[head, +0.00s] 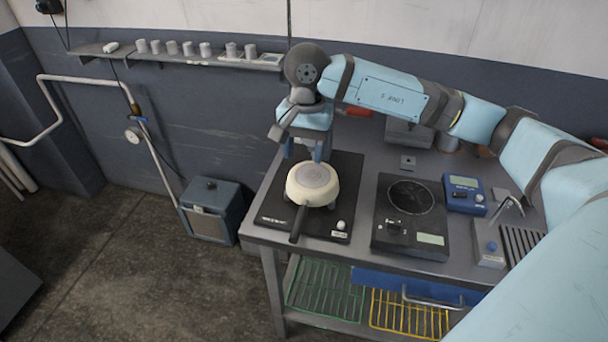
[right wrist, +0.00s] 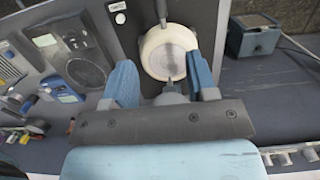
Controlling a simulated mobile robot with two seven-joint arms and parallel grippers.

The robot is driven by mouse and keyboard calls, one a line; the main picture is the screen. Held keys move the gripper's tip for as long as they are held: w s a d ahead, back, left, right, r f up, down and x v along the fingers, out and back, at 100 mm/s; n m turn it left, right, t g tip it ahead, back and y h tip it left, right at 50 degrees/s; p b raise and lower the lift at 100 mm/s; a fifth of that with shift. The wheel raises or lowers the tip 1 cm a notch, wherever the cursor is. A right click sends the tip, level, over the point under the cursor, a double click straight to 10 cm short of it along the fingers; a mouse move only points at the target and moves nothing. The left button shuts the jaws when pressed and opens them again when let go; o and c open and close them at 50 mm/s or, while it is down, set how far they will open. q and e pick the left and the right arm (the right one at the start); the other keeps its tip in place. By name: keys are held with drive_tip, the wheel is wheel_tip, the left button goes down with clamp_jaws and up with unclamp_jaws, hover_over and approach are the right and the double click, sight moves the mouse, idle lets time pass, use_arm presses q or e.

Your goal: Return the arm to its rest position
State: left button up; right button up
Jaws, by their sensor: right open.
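A cream pan (head: 312,184) with a dark handle sits on the black hot plate (head: 334,218) at the table's left end. Its handle points toward the front edge. My right gripper (head: 304,152) is just behind the pan in the head view, with its blue fingers pointing down. In the right wrist view the fingers of the gripper (right wrist: 170,82) are spread apart, and the pan (right wrist: 168,52) shows beyond them. Nothing is held between the fingers. Whether a fingertip touches the pan cannot be told. My left gripper is not in view.
A second black device with a round plate (head: 410,197) stands to the right, beside a blue meter (head: 464,194). A wall shelf (head: 180,57) holds several small cups. A blue-grey box (head: 210,210) stands on the floor left of the table (head: 262,238). Wire racks lie below.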

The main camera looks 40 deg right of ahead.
wheel_tip(320, 180, up, 4)
drive_tip(key=shift+f, duration=0.25)
